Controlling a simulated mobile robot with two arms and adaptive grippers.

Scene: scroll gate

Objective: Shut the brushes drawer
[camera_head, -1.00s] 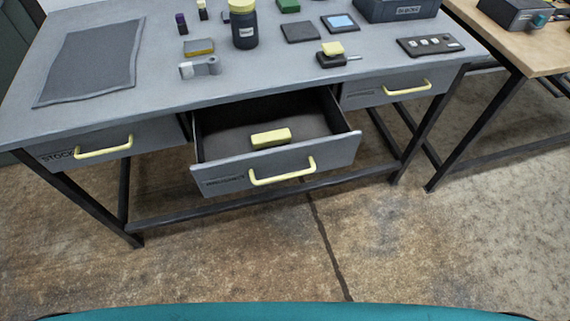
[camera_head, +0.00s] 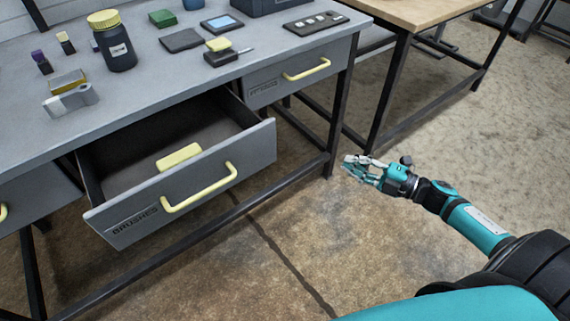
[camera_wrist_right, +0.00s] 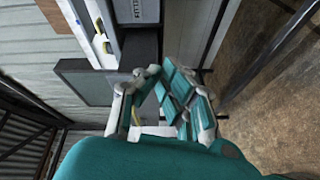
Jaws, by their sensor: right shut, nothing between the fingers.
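The brushes drawer (camera_head: 190,190) is pulled well out of the grey workbench in the head view. Its front carries a yellow bar handle (camera_head: 200,188) and a BRUSHES label (camera_head: 135,221). A pale yellow block (camera_head: 178,157) lies inside it. My right gripper (camera_head: 347,166) is to the right of the drawer front, apart from it, out over the floor beyond the bench leg. It is shut and empty. Its fingers also show in the wrist view (camera_wrist_right: 163,88), with grey furniture panels beyond them. My left gripper is in neither current view.
A closed drawer (camera_head: 300,70) with a yellow handle is to the right of the open one. A jar (camera_head: 114,45), a card-like panel (camera_head: 315,22) and small items stand on the workbench top (camera_head: 150,90). A wooden-topped table (camera_head: 425,10) stands at right. The floor before the drawer is clear.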

